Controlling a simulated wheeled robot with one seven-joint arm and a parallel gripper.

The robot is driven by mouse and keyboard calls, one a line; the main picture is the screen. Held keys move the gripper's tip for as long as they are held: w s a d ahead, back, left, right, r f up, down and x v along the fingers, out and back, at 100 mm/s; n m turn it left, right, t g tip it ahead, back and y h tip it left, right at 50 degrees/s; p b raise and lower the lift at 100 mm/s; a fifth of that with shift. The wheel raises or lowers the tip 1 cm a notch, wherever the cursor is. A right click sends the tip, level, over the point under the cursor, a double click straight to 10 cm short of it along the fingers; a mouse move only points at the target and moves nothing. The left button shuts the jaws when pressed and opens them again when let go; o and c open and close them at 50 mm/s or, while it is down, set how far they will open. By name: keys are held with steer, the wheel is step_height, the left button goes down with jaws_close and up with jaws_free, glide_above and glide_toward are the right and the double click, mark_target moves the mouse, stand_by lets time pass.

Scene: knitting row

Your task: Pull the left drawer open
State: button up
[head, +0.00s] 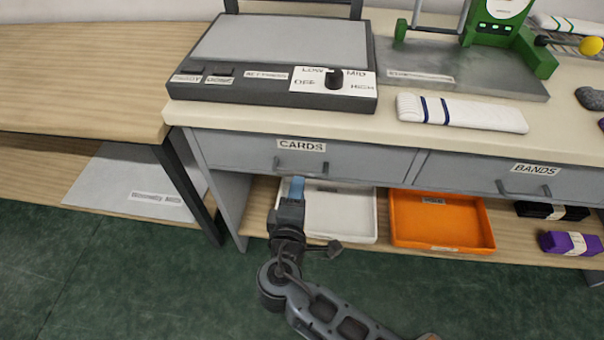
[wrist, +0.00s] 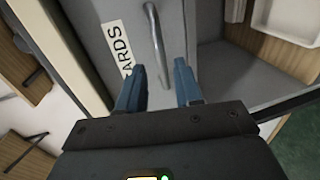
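The left drawer (head: 250,153), labelled CARDS, is a grey front under the bench top and looks closed. Its bar handle (head: 300,170) sits below the label, and it also shows in the wrist view (wrist: 156,40). My gripper (head: 296,188) is just below and in front of the handle in the head view. In the wrist view its two blue fingers (wrist: 161,75) are apart, and the lower end of the handle lies ahead, close to the gap between them. I cannot tell whether they touch the handle. Nothing is held.
The right drawer (head: 460,172), labelled BANDS, looks closed. A white tray (head: 345,238) and an orange tray (head: 440,245) stand on the shelf below. A grey control box (head: 270,97) and a white striped sock (head: 465,113) lie on top. Green floor is free in front.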

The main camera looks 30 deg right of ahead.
mark_target(301, 172)
steer(key=x, duration=0.6)
steer(key=shift+w+d+f, duration=0.1)
steer(key=shift+w+d, duration=0.1)
steer(key=shift+w, duration=0.1)
steer(key=shift+c, duration=0.2)
jaws_close()
